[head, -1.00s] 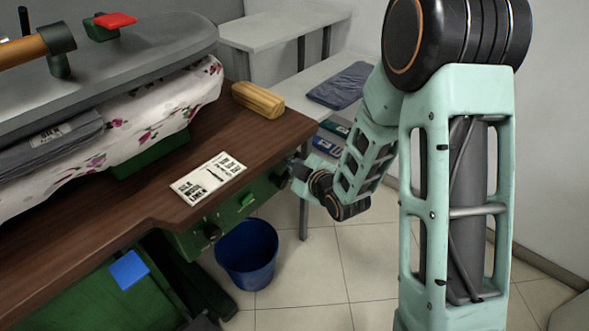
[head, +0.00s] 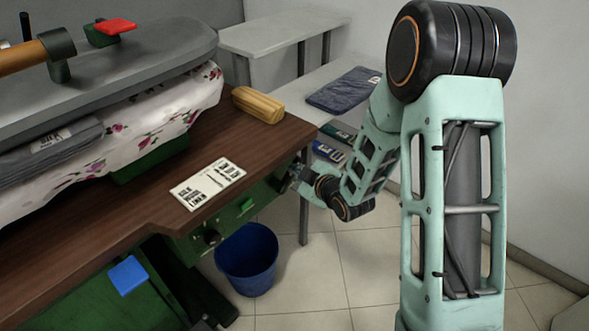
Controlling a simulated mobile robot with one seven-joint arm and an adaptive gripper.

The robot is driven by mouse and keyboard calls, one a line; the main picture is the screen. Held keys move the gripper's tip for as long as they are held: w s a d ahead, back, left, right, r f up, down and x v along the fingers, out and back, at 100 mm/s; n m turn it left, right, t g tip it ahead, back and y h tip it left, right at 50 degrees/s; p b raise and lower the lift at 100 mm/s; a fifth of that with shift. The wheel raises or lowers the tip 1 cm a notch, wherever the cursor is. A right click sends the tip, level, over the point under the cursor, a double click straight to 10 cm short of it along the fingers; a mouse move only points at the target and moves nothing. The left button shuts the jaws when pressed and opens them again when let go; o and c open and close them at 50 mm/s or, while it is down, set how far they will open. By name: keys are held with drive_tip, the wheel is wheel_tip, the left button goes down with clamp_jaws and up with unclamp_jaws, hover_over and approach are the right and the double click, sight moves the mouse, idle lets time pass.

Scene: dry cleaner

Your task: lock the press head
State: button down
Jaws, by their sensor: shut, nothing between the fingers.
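The press head (head: 150,75) is a long grey slab at the upper left. It lies low over the flowered padded board (head: 205,92), with a folded grey cloth (head: 50,147) between them at the left. A wooden handle bar (head: 20,52) and a red lever (head: 115,27) are on top of the head. A green control panel (head: 225,222) with a green button (head: 246,206) and a dark knob (head: 211,237) is under the table's front edge. My gripper (head: 291,171) is shut and empty at the table's right corner, beside the panel's right end. Its fingertips are partly hidden.
The brown table (head: 165,205) holds a printed card (head: 208,183) and a wooden block (head: 258,104). A blue bucket (head: 247,259) stands on the floor below. A blue pedal (head: 128,275) is at the lower left. Grey shelves (head: 285,33) stand behind; a folded dark cloth (head: 345,90) lies there.

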drive_tip(key=shift+w+d+f+m+g+p, duration=0.1)
drive_tip(key=shift+w+d+m+g+p, duration=0.25)
drive_tip(key=shift+p, duration=0.45)
wheel_tip(320, 180, down, 8)
drive_tip(key=w+d+m+g+y+p, duration=0.2)
drive_tip(key=m+g+p, duration=0.2)
drive_tip(key=p, duration=0.3)
drive_tip(key=shift+w+y, duration=0.4)
idle(0.4)
idle(0.5)
